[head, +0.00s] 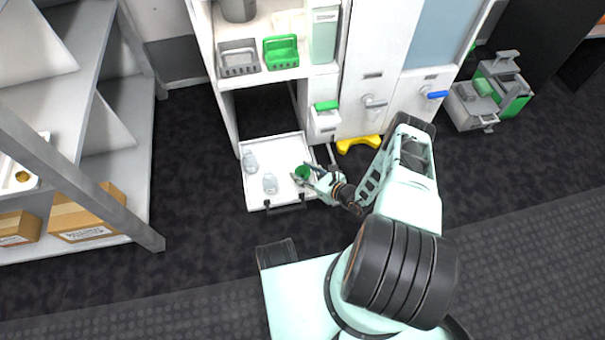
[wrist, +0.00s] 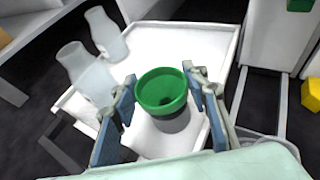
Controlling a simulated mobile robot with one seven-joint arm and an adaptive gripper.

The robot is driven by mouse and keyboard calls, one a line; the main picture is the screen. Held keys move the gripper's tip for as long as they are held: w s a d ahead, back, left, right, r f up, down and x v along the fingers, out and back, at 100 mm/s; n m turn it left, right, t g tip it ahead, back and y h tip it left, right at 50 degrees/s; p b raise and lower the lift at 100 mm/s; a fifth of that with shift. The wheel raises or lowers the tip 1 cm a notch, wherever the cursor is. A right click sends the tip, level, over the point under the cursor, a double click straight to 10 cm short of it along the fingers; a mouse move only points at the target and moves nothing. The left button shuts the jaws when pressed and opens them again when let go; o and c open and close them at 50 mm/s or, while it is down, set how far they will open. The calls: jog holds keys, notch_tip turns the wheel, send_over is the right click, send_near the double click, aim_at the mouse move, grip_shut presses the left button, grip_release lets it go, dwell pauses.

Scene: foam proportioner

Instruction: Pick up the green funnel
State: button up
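The green funnel (wrist: 162,88) sits upright in the wrist view, with a grey lower part, over the white pull-out tray (wrist: 208,48). In the head view the green funnel (head: 302,172) is at the right side of the tray (head: 256,194). My gripper (wrist: 164,98) is open, with one blue-grey finger on each side of the funnel. Small gaps seem to show between the fingers and the funnel, though contact low down is hard to tell. In the head view my gripper (head: 306,174) reaches in from the right.
Two clear bottles stand on the tray: one nearer (head: 270,183) and one farther back (head: 251,162). The cabinet holds a green basket (head: 281,52) and a grey basket (head: 239,59) above. A yellow object (head: 358,143) lies on the floor right of the tray. A shelf rack (head: 120,150) stands left.

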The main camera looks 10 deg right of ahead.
jog(key=shift+c, duration=1)
